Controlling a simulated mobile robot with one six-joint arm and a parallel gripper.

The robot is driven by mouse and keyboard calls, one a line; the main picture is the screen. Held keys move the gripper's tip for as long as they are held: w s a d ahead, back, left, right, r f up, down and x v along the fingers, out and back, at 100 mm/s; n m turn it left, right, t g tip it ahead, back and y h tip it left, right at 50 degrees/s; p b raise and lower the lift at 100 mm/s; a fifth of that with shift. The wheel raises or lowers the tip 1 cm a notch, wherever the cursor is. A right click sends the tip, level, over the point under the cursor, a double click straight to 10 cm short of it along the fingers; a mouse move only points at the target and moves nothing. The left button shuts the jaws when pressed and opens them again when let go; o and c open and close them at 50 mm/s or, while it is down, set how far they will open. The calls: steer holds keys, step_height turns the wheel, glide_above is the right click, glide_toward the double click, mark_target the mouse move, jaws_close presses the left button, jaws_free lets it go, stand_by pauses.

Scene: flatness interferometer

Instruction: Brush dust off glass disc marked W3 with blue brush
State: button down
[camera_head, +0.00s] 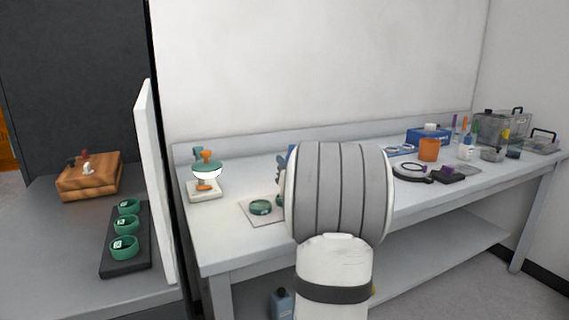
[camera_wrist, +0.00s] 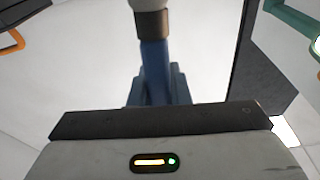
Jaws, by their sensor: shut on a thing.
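My gripper (camera_wrist: 155,88) is shut on the blue brush (camera_wrist: 154,62), held by its blue handle. A brown ferrule and pale bristles point away from the jaws at the top of the wrist view. In the head view my arm hides most of the gripper and brush. A green-rimmed glass disc (camera_head: 260,207) lies on a pale mat (camera_head: 248,219) on the bench, left of my arm. Part of another green thing shows at the arm's edge. More green-rimmed discs (camera_head: 124,247) sit in a black rack (camera_head: 112,268) at the left. No label is readable as W3.
A green and orange lamp-like instrument (camera_head: 206,170) stands at the bench's left end. A white upright panel (camera_head: 155,180) separates the rack's table from the bench. An orange cup (camera_head: 429,150), a magnifier (camera_head: 412,173) and clear boxes (camera_head: 498,127) occupy the right side.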

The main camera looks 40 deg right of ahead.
steer(key=shift+s+d, duration=0.35)
steer(key=shift+s, duration=0.2)
steer(key=shift+s+d, duration=0.15)
steer(key=shift+s, duration=0.05)
steer(key=shift+s+d, duration=0.1)
steer(key=shift+s, duration=0.1)
steer(key=shift+r, duration=0.15)
stand_by(0.3)
steer(key=shift+r, duration=0.4)
steer(key=shift+w+a, duration=0.4)
steer(key=shift+w, duration=0.2)
steer(key=shift+w+a, duration=0.35)
steer(key=shift+w, duration=0.2)
steer(key=shift+f+b, duration=0.55)
